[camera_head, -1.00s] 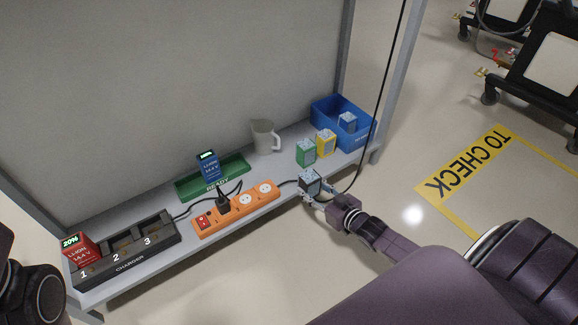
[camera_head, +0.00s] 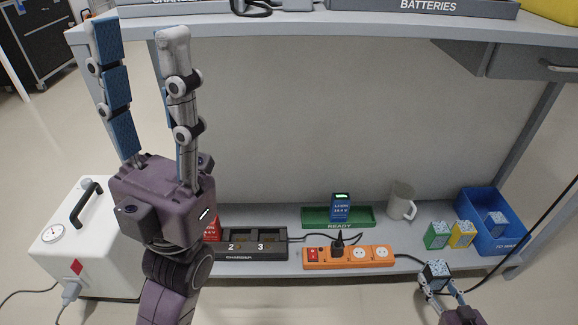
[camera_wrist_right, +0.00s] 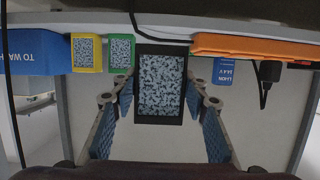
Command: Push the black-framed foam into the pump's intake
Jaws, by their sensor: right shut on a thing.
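My right gripper (camera_head: 438,287) is low in front of the shelf and shut on the black-framed foam (camera_head: 437,270). In the right wrist view the foam (camera_wrist_right: 161,85) is a speckled grey panel in a black frame, between the two fingers. A white box with a black handle and a dial, seemingly the pump (camera_head: 110,262), stands on the floor at the far left, partly behind my left arm. I cannot make out its intake. My left gripper (camera_head: 142,35) points up in front of the bench, its fingers apart and empty.
Green-framed (camera_head: 437,235) and yellow-framed foams (camera_head: 462,234) stand beside a blue bin (camera_head: 490,222). An orange power strip (camera_head: 348,257), charger (camera_head: 252,245), green tray (camera_head: 312,217) and mug (camera_head: 401,201) share the low shelf. A black cable hangs at right. The bench top (camera_head: 300,27) overhangs.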

